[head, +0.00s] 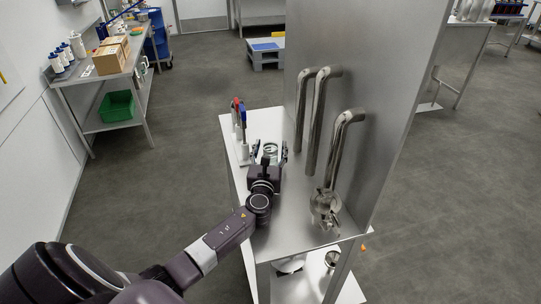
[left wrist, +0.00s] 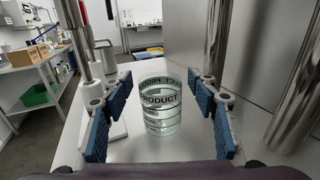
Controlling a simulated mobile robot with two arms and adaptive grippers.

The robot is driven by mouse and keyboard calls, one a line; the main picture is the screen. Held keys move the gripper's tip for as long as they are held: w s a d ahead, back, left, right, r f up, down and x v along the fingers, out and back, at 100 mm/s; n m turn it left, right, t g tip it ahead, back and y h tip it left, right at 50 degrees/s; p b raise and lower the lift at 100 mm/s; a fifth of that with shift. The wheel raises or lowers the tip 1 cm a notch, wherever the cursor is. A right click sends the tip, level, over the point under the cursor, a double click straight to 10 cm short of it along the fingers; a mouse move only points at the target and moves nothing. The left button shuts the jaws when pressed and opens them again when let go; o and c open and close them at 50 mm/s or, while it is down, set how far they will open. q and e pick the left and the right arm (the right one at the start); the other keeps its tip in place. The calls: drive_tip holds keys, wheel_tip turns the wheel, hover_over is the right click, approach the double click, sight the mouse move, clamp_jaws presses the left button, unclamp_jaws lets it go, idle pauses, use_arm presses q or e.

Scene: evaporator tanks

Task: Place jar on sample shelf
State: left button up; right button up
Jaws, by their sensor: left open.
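A clear glass jar (left wrist: 161,108) with dark lettering stands upright on a metal shelf top (left wrist: 135,150) in the left wrist view. In the head view the jar (head: 271,150) shows small, just beyond my left gripper (head: 270,149). My left gripper, also in the left wrist view (left wrist: 160,125), is open, with one blue-padded finger on each side of the jar. I see a gap between each finger and the glass. My right gripper is not in view.
Red and blue-handled valves (head: 240,115) stand close left of the gripper. Bent steel pipes (head: 335,150) and a tall metal panel (head: 365,60) rise on the right. A side table with a cardboard box (head: 110,55) and a green bin (head: 117,106) stands far left. Open floor lies between.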

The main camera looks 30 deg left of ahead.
use_arm(q)
clamp_jaws()
idle(0.3)
drive_tip(key=shift+r, duration=0.2)
